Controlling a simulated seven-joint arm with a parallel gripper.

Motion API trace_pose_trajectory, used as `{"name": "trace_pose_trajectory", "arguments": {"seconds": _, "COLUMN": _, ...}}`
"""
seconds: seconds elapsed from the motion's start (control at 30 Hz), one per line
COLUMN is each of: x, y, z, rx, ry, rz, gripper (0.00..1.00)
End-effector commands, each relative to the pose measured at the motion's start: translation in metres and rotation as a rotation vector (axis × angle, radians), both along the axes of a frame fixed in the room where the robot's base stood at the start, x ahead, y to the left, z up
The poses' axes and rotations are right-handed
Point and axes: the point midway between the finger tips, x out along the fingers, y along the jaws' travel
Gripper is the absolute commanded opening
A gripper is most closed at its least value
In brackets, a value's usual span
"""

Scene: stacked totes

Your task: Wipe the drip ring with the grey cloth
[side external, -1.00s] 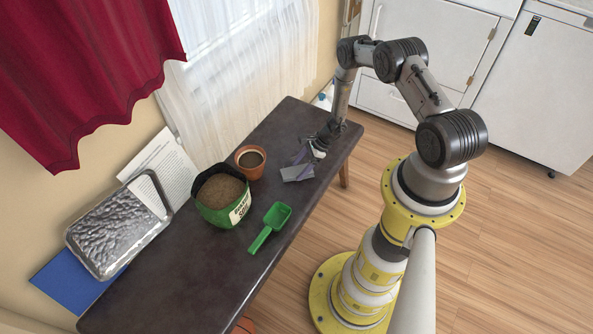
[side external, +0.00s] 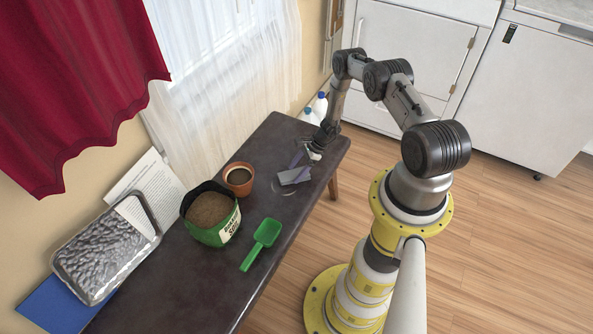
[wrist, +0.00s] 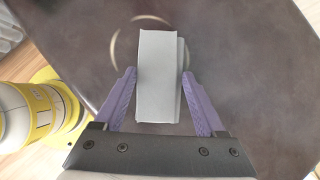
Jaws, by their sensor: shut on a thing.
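The grey cloth (side external: 294,177) is a folded pad lying on the dark table near its far end. It also shows in the wrist view (wrist: 158,95). My gripper (wrist: 159,74) is shut on the cloth, with one purple finger along each side. In the side view my gripper (side external: 302,160) is low over the table at the cloth's far edge. The drip ring (wrist: 117,48) is a pale thin circle on the table. The cloth covers part of it, and arcs show left of and above the cloth. A faint arc of it shows beside the cloth in the side view (side external: 281,191).
A foil tray (side external: 107,245) leans near the wall. Bottles (side external: 319,105) stand beyond the table's far end.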

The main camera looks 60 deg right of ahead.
Motion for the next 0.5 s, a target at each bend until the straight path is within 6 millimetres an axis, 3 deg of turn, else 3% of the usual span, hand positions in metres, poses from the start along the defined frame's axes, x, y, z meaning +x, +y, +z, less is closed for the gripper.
{"name": "trace_pose_trajectory", "arguments": {"seconds": 0.5, "x": -0.001, "y": 0.047, "z": 0.0, "rx": 0.002, "ry": 0.004, "rz": 0.004, "gripper": 0.21}}
